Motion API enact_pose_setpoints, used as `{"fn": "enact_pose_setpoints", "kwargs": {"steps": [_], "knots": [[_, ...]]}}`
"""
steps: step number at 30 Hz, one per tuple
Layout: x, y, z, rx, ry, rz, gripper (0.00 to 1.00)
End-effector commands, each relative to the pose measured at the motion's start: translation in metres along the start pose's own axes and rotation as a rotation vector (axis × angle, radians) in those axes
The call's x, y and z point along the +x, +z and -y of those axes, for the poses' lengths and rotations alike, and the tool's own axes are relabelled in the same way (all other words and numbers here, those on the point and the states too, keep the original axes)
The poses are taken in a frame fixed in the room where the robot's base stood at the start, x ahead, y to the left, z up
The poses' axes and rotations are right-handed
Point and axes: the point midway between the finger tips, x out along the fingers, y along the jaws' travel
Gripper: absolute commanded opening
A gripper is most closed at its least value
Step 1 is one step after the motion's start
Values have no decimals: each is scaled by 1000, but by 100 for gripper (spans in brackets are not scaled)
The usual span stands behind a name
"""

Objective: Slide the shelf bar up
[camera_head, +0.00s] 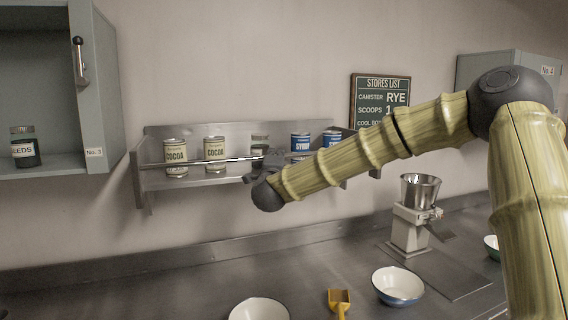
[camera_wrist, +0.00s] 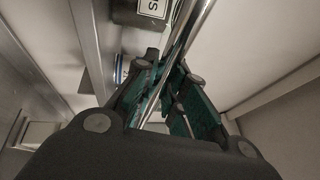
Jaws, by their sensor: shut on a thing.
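The shelf bar (camera_head: 207,161) is a thin metal rod that runs across the front of the wall shelf (camera_head: 148,178), in front of the cans. In the wrist view the bar (camera_wrist: 191,37) runs diagonally between my fingers. My gripper (camera_wrist: 165,95) is shut on the bar. In the head view my gripper (camera_head: 262,163) is at the bar's middle, partly hidden by my wrist. Two cocoa cans (camera_head: 176,158) stand at the left behind the bar. Two blue-labelled syrup cans (camera_head: 300,143) stand at the right. A darker jar (camera_head: 260,142) stands near my gripper.
An open cabinet (camera_head: 97,90) with a seeds jar (camera_head: 25,147) is at the left. A stores list sign (camera_head: 381,100) hangs at the right. Below, the counter (camera_head: 190,283) holds a white bowl (camera_head: 259,309), a yellow scoop (camera_head: 339,300), a blue bowl (camera_head: 397,286) and a grinder (camera_head: 411,220).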

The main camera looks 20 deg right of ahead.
Motion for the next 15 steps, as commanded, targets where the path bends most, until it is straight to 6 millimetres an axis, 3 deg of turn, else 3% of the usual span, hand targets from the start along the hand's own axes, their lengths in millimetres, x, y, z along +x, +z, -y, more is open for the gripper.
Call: {"fn": "enact_pose_setpoints", "kwargs": {"steps": [4,5,8,15], "knots": [[0,0,2,1,-3,0,0],[0,0,2,1,-3,0,17],[0,0,2,1,-2,0,35],[0,-2,1,0,-1,-1,35]]}}
